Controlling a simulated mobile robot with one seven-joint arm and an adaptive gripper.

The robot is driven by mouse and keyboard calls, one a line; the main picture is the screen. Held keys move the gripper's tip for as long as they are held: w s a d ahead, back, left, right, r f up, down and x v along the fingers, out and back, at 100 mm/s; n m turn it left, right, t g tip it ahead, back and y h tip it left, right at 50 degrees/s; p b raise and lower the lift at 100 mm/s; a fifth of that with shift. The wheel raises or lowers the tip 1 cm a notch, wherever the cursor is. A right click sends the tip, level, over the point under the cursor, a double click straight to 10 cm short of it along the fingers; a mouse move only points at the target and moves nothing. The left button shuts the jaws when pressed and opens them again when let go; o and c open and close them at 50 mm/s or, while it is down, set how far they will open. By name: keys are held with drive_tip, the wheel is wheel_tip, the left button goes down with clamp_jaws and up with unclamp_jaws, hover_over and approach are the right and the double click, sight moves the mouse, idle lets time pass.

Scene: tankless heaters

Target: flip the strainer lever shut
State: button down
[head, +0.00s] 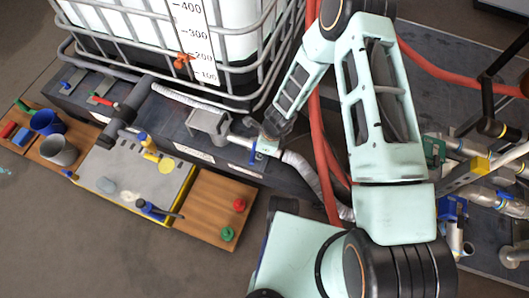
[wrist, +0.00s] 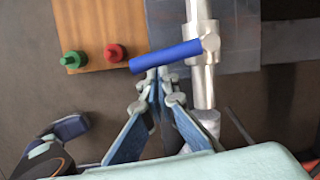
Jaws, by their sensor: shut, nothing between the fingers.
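A blue lever (wrist: 165,56) sticks out to the left from a silver fitting (wrist: 208,42) on a metal pipe in the wrist view. I take it for the strainer lever; a blue piece of it also shows in the head view (head: 252,151). My gripper (wrist: 158,73) is shut and empty. Its fingertips are right at the near side of the lever, close to its middle; I cannot tell whether they touch it. In the head view my gripper (head: 268,140) is over the pipe beside the black base, and it hides most of the fitting.
A wooden board (head: 205,203) with a red knob (head: 238,205) and a green knob (head: 228,234) lies to the left. A caged white tank (head: 150,30) stands behind. Red hoses (head: 318,130) run beside my arm. More pipes and valves (head: 480,170) fill the right.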

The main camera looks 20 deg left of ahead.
drive_tip(key=shift+s+a+m+b, duration=0.3)
drive_tip(key=shift+a+m, duration=0.35)
drive_tip(key=shift+m, duration=0.35)
drive_tip(key=shift+t, duration=0.3)
drive_tip(key=shift+d, duration=0.1)
